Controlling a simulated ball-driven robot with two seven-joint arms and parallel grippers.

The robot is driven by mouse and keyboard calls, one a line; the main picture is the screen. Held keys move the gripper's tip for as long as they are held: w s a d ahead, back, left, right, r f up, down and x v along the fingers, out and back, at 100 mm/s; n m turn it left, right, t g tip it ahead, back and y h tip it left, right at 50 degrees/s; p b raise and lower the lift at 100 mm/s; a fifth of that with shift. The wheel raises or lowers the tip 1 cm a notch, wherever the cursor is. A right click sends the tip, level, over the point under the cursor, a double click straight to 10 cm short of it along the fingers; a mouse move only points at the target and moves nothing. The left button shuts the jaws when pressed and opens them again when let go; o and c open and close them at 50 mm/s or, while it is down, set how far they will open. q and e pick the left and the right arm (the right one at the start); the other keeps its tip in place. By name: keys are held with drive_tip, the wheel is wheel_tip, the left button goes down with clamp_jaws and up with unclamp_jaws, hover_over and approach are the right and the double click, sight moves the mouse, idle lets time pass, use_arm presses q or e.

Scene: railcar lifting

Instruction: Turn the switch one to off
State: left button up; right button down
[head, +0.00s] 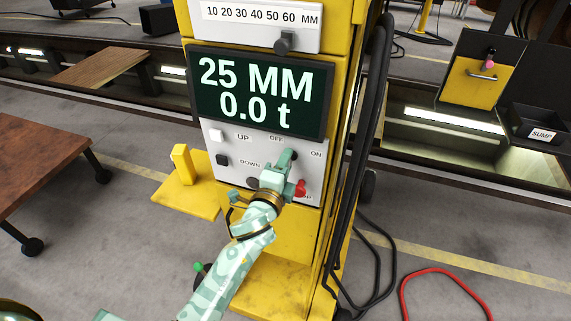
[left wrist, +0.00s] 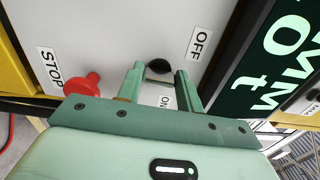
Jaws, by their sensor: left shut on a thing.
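The switch is a black knob between the OFF and ON labels on the white panel of the yellow column. In the left wrist view the knob (left wrist: 158,67) shows between my finger ends. My left gripper (left wrist: 160,79) is shut on it, with the fingers on either side. In the head view my left gripper (head: 287,158) reaches the panel (head: 225,137) from below and mostly covers the switch. The OFF label (left wrist: 199,43) is beside the knob, and the ON label (left wrist: 166,101) is partly hidden between my fingers. The knob's exact pointing direction is hard to tell.
A red STOP button (head: 300,188) sits just below my gripper. UP (head: 216,135) and DOWN (head: 222,160) buttons are at the panel's left. The display (head: 260,92) above reads 25 MM and 0.0 t. Black cables (head: 370,130) hang along the column's right side.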

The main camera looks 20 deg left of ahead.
use_arm(q)
drive_tip(key=shift+n, duration=0.3)
drive_tip(key=o, duration=1)
drive_tip(key=shift+s+a+b, duration=0.15)
drive_tip(key=shift+s+b, duration=0.45)
drive_tip(key=shift+s, duration=3.5)
drive_tip(key=shift+s+a+b, duration=0.15)
drive_tip(key=shift+s+b, duration=0.4)
drive_tip(key=shift+s, duration=3.55)
